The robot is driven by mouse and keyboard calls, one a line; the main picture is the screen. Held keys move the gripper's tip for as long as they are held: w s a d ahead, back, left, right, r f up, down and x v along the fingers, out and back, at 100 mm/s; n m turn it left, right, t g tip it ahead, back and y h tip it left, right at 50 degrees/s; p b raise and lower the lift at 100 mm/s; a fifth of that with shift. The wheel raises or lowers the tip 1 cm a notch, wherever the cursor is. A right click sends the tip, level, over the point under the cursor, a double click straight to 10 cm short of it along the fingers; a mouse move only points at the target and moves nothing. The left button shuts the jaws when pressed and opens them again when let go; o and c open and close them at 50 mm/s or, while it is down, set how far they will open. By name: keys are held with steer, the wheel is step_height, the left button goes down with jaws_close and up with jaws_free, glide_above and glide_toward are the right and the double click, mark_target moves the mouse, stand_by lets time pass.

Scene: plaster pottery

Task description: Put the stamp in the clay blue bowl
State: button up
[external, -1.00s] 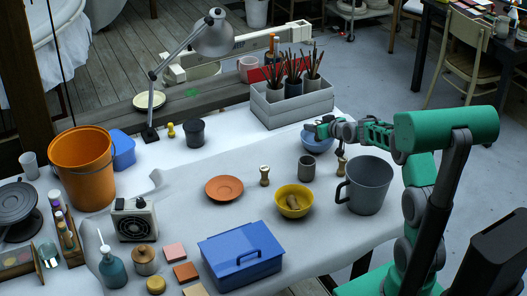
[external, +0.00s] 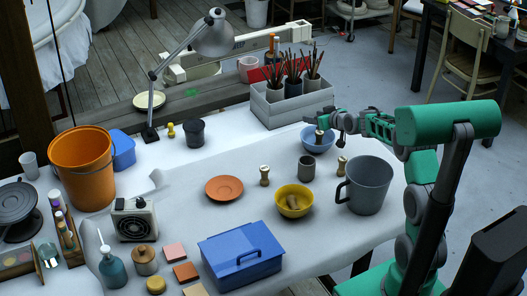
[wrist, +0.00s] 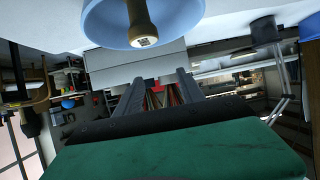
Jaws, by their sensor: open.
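The clay blue bowl (external: 305,142) stands at the back right of the table. A stamp (external: 319,136) with a light handle and dark upper part stands in it, tilted. In the wrist view the blue bowl (wrist: 98,20) is at the top, with the stamp (wrist: 141,26) showing inside it. My gripper (external: 337,121) is just above and to the right of the bowl, apart from the stamp. In the wrist view my gripper's fingers (wrist: 155,82) are spread with nothing between them.
Similar stamps stand near the grey cup (external: 307,168): one left (external: 264,176), one right (external: 342,166). The yellow bowl (external: 291,208) holds brown pieces. A large grey mug (external: 370,186) stands at right. A grey crate (external: 290,108) of pots stands behind the bowl.

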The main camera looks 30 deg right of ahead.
step_height(320, 180, up, 3)
steer(key=shift+r+p, duration=0.15)
steer(key=shift+p, duration=0.2)
